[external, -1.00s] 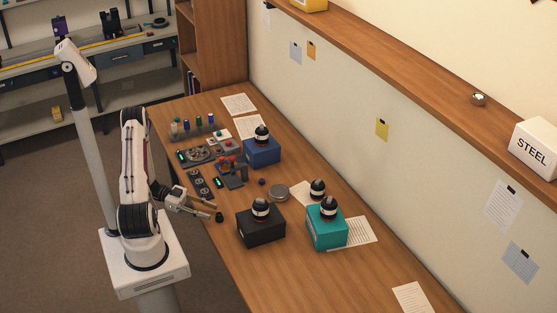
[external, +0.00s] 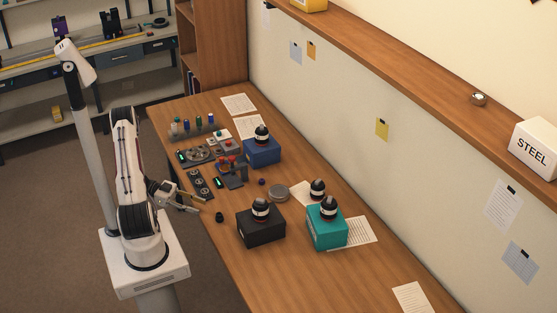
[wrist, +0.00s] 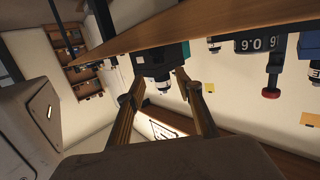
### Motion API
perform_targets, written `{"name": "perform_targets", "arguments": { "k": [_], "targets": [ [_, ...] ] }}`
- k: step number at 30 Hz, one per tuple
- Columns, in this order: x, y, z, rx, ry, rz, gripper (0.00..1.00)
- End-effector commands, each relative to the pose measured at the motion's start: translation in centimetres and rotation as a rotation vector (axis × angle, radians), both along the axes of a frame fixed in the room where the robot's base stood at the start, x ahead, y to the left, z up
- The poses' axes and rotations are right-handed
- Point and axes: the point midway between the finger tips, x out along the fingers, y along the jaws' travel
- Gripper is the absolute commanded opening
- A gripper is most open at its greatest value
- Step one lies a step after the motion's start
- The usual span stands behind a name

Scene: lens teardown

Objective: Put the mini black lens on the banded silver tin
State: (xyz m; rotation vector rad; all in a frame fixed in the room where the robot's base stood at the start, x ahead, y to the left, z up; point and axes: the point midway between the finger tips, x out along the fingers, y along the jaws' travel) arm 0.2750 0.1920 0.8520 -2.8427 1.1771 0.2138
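The mini black lens (external: 219,217) is a small dark piece standing on the desk near its left edge, in front of the black box. The banded silver tin (external: 278,192) is a low round tin lying flat near the middle of the desk, with nothing on top. My gripper (external: 198,204) is at the desk's left edge, to the left of the mini black lens and apart from it. In the wrist view my gripper (wrist: 156,84) has its two fingers spread with nothing held between them. I cannot make out the mini lens or the tin in that view.
A black box (external: 262,228), a teal box (external: 327,232) and a blue box (external: 262,153) carry banded black lenses. Another black lens (external: 317,188) stands behind the tin. A small dark ball (external: 262,181) lies beside the tin.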

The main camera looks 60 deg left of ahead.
Motion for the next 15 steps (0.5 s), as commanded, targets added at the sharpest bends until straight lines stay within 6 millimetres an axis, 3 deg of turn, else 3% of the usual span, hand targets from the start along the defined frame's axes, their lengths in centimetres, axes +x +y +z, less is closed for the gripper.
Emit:
{"name": "perform_targets", "arguments": {
  "k": [15],
  "targets": [
    [0.35, -0.30, 0.17, 0.007, -0.002, -0.017, 0.39]
  ]
}}
